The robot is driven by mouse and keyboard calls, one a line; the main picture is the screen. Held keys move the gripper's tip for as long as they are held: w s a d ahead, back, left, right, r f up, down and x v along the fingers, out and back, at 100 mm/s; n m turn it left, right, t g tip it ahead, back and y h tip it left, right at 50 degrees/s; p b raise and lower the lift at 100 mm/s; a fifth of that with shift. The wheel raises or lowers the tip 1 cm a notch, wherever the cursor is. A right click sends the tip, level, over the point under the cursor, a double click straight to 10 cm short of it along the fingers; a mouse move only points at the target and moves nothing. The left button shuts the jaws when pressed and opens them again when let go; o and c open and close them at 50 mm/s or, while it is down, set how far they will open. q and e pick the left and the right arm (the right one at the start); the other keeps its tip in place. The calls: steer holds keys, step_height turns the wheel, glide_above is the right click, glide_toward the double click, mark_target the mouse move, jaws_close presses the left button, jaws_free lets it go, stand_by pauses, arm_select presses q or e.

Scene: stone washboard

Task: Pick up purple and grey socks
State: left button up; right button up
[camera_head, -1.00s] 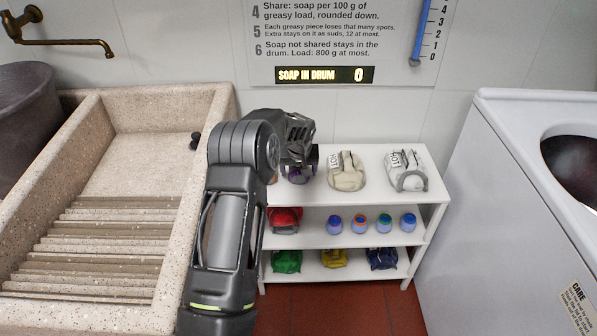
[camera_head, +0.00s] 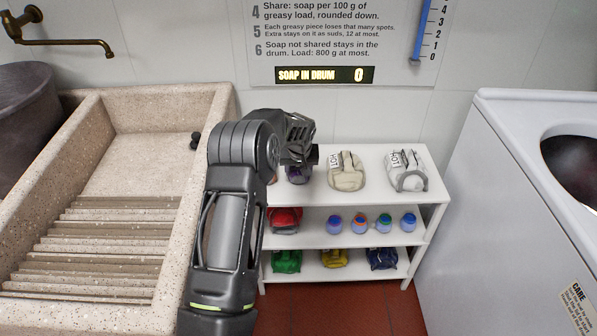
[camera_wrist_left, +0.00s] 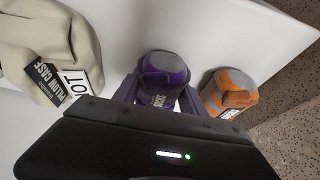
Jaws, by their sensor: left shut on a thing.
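The purple and grey socks (camera_wrist_left: 164,78) are a rolled bundle with a white label. In the left wrist view they sit between the fingers of my left gripper (camera_wrist_left: 160,100), which is shut on them. In the head view my left gripper (camera_head: 302,160) is over the left end of the shelf's white top. The purple socks (camera_head: 298,174) show just below it, partly hidden by the gripper and arm. I cannot tell whether they are clear of the shelf top. My right gripper is in neither view.
An orange and grey bundle (camera_wrist_left: 230,92) is close beside the purple one. A beige pillow case (camera_head: 346,172) and a white-grey bundle (camera_head: 406,171) are on the shelf top (camera_head: 377,165). The stone washboard (camera_head: 100,240) is left, a white washer (camera_head: 490,200) right.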

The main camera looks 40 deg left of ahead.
arm_select(q)
steer(key=shift+c, duration=0.9)
step_height(320, 180, up, 10)
steer(key=shift+r, duration=0.1)
steer(key=shift+d, duration=0.1)
steer(key=shift+d+r, duration=0.15)
steer(key=shift+d, duration=0.2)
steer(key=s+d+r+m+h, duration=0.1)
steer(key=s+d+r+m, duration=0.1)
steer(key=d, duration=0.7)
steer(key=s+d+r+m, duration=0.3)
steer(key=s+d+r, duration=0.1)
steer(key=d, duration=0.6)
steer(key=s+d+r+m+h, duration=0.1)
steer(key=s+d+r, duration=0.3)
steer(key=d, duration=0.5)
steer(key=shift+d+r+m+t+h, duration=0.2)
steer(key=shift+m+t+h, duration=0.15)
steer(key=shift+m, duration=0.35)
